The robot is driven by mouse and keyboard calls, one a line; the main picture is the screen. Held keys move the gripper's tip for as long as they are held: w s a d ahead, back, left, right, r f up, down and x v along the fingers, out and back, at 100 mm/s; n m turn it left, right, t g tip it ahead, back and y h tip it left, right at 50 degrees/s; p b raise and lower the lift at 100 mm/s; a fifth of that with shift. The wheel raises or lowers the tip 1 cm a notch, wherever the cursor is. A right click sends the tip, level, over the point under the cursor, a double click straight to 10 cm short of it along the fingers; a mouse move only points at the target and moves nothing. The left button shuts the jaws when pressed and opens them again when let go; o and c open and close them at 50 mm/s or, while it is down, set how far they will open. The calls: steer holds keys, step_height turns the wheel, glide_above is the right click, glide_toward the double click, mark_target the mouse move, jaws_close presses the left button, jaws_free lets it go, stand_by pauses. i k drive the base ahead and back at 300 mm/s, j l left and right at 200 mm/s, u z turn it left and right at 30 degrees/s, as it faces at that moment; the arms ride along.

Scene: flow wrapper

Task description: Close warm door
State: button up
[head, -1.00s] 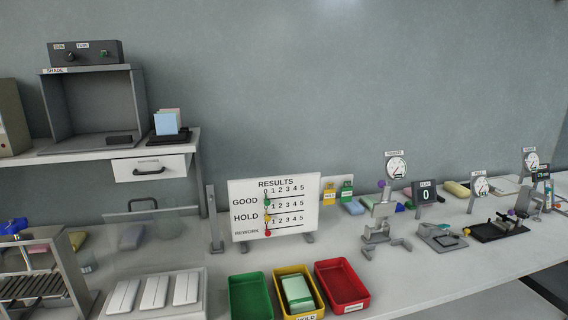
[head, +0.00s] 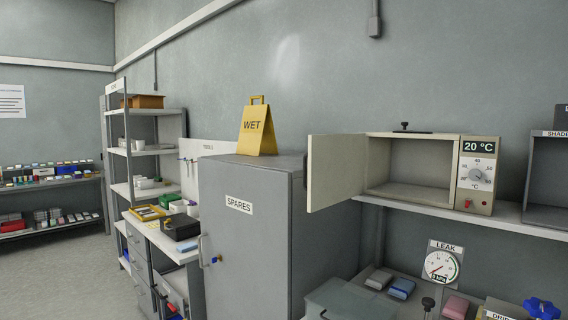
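The warm cabinet (head: 380,134) is a small cream box on a shelf at the right of the head view. Its door (head: 336,172) stands wide open, swung out to the left, with a dark handle near its free edge. The inside of the box (head: 412,166) looks empty. The control panel (head: 477,178) on its right reads 20 °C and has a dial and a red button below. My gripper is not in view.
A tall grey SPARES cabinet (head: 238,240) stands left of the open door, with a yellow WET sign (head: 256,130) on top. The shade box (head: 549,180) stands right of the panel. A LEAK gauge (head: 441,264) is below. Open floor (head: 60,260) lies at far left.

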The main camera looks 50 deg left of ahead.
mark_target(336, 162)
steer(key=j+u, duration=0.3)
steer(key=j, duration=3.35)
steer(key=k, duration=0.1)
